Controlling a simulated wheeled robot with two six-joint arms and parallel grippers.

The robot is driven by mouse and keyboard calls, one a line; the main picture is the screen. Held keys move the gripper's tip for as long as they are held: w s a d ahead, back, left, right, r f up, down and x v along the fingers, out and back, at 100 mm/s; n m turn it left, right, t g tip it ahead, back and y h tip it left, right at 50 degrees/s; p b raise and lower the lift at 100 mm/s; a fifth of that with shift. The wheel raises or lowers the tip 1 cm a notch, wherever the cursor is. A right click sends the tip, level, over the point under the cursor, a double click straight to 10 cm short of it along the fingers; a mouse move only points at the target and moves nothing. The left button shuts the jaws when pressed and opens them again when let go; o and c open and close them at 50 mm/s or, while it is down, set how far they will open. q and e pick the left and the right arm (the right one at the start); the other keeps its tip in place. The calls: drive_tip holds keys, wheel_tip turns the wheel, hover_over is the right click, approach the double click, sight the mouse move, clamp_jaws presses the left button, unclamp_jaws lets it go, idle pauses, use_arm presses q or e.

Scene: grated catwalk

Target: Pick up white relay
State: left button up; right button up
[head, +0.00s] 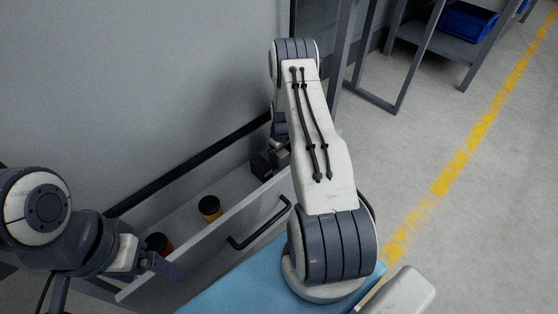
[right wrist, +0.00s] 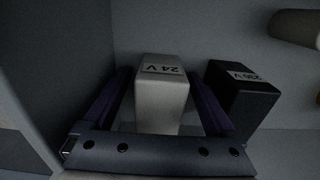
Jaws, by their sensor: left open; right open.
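The white relay (right wrist: 160,105) is a pale block marked "24 V", standing in the middle of the right wrist view. My right gripper (right wrist: 166,92) is open, with one dark purple finger on each side of the relay. I cannot tell whether the fingers touch it. In the head view my right arm hides the relay. My left gripper (head: 163,266) is open at the lower left, by the near end of the open drawer (head: 228,215).
A black block (right wrist: 240,95) with a voltage label stands close right of the relay, near the right finger. A yellow-and-black object (head: 210,208) and a red-and-black object (head: 158,244) sit in the drawer. A drawer handle (head: 258,224) projects from its front.

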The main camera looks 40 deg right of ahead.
drive_tip(key=c, duration=1.3)
clamp_jaws()
drive_tip(key=shift+w+r, duration=0.1)
drive_tip(key=shift+r, duration=0.05)
